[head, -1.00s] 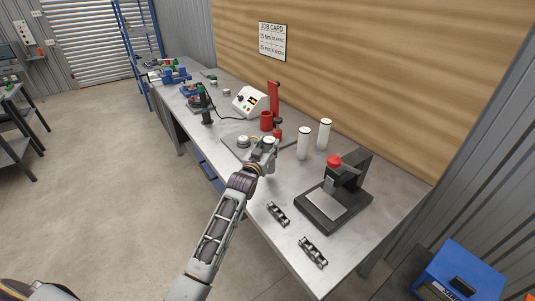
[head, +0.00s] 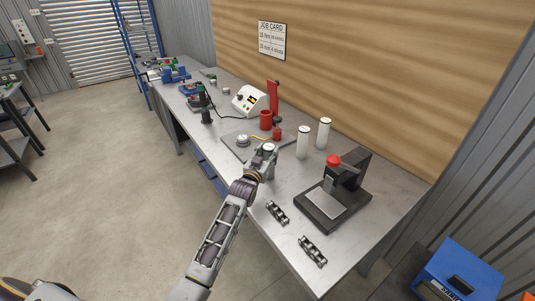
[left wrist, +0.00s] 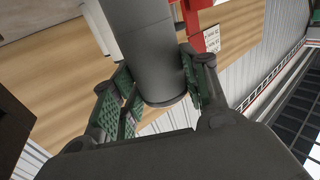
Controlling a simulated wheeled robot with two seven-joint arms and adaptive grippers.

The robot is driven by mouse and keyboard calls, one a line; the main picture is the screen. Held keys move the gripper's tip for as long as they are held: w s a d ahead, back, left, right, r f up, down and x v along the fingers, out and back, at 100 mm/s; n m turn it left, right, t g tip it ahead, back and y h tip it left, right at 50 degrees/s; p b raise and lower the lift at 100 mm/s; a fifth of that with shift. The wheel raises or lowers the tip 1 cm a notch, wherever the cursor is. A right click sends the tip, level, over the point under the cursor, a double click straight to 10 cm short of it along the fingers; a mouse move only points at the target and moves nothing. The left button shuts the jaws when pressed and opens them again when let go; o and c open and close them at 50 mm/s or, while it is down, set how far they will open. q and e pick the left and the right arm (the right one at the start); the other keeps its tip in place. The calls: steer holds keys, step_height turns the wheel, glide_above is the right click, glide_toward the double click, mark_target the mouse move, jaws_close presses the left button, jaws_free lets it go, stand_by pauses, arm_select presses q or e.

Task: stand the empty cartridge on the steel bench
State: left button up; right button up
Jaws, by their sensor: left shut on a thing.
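My left gripper (head: 262,160) is shut on a cylinder, the cartridge (left wrist: 148,50), which looks grey in the left wrist view. Green-padded fingers grip both its sides there. In the head view the cartridge's pale top (head: 268,148) shows at the fingers, over the steel bench (head: 385,178). Most of its body is hidden, and I cannot tell whether its lower end touches the bench. Two white cartridges, a nearer one (head: 303,143) and a farther one (head: 324,133), stand upright to the right. My right gripper is out of view.
A black press with a red knob (head: 333,160) stands at the right. Two dark slotted holders (head: 277,212) (head: 312,251) lie near the front edge.

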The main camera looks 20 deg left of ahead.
arm_select(q)
steer(key=shift+f, duration=0.1)
steer(key=o, duration=1.4)
steer(key=shift+c, duration=0.2)
steer(key=shift+s+a, duration=0.2)
steer(key=shift+s, duration=1.95)
steer(key=s+b, duration=0.1)
steer(key=s, duration=0.6)
steer(key=shift+s+a, duration=0.25)
steer(key=shift+s, duration=0.1)
